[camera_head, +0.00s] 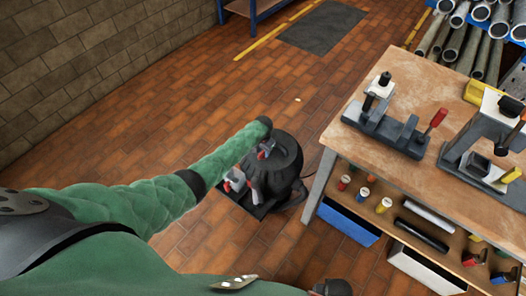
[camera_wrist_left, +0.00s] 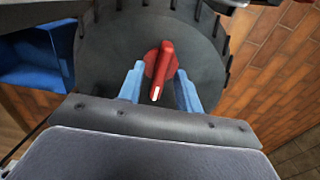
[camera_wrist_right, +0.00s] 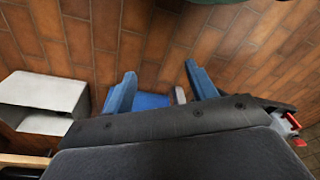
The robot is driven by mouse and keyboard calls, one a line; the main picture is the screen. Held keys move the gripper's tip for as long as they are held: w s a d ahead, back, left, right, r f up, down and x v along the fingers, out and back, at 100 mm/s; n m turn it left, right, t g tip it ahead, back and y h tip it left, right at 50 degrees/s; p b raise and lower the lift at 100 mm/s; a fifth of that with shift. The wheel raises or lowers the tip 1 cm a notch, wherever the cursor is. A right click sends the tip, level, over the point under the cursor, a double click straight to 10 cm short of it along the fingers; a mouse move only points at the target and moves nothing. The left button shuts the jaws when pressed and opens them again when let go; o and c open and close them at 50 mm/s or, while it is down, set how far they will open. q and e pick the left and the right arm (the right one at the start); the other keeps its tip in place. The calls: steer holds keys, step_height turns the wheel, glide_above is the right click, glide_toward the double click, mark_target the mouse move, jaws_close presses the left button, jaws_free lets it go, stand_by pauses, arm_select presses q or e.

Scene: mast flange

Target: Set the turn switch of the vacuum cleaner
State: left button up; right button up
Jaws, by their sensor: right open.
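The black vacuum cleaner (camera_head: 287,165) stands on the tiled floor left of the workbench. Its red turn switch (camera_wrist_left: 162,62) sits on the dark round top in the left wrist view, its white-marked end pointing down the picture. My left gripper (camera_wrist_left: 160,68) is over the top, its blue fingers on either side of the switch. Gaps show beside the narrow handle; whether either finger touches the round base I cannot tell. In the head view my left arm partly covers the cleaner. My right gripper (camera_wrist_right: 159,68) is open and empty, above the floor.
The wooden workbench (camera_head: 375,155) with clamps stands close on the right. Its lower shelf holds spools, and a blue bin (camera_head: 347,222) and a white bin (camera_head: 425,268) are below. The floor (camera_head: 110,155) left of the cleaner is largely clear up to the brick wall.

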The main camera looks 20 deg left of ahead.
mark_target(263, 152)
arm_select(q)
steer(key=shift+r, duration=0.5)
step_height(263, 152, up, 6)
steer(key=shift+f+b, duration=0.25)
steer(key=shift+b, duration=0.1)
steer(key=shift+r, duration=0.6)
arm_select(e)
steer(key=shift+w+a+r, duration=0.25)
steer(key=shift+w+r, duration=0.05)
steer(key=shift+r, duration=0.45)
steer(key=shift+w+a+r, duration=0.2)
steer(key=shift+w+r, duration=0.1)
steer(key=shift+r, duration=0.4)
steer(key=shift+s+d+f, duration=0.15)
steer(key=shift+d+f, duration=0.05)
steer(key=shift+d, duration=0.05)
